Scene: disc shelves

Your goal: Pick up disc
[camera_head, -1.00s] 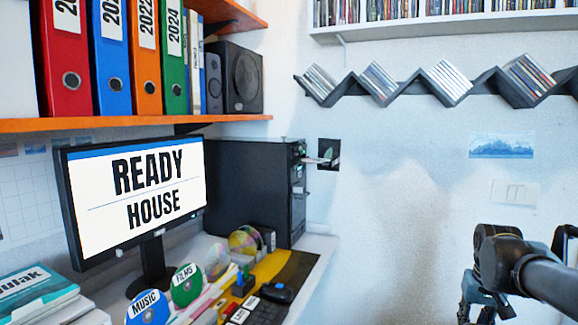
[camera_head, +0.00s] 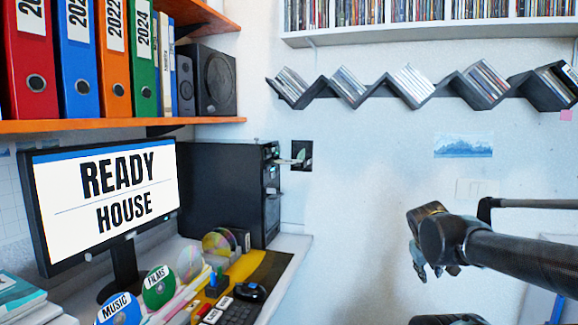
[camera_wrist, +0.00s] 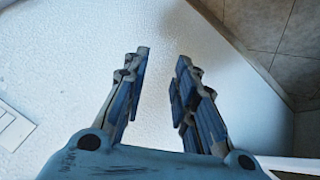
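Several discs stand upright in a row on the desk in the head view. A blue disc labelled MUSIC (camera_head: 120,309) is in front, then a green disc labelled FILMS (camera_head: 158,287). Behind them are a shiny clear disc (camera_head: 189,262) and a golden disc (camera_head: 216,243). My gripper (camera_head: 421,270) hangs at the right, well away from the discs. In the wrist view its two fingers (camera_wrist: 160,78) are apart, with nothing between them and a white wall beyond. No disc shows in the wrist view.
A black computer (camera_head: 221,190) with a part sticking out of its front stands behind the discs. A monitor (camera_head: 108,195) reading READY HOUSE is at the left. A zigzag shelf (camera_head: 325,88) with cases hangs on the wall. Between desk and arm is free room.

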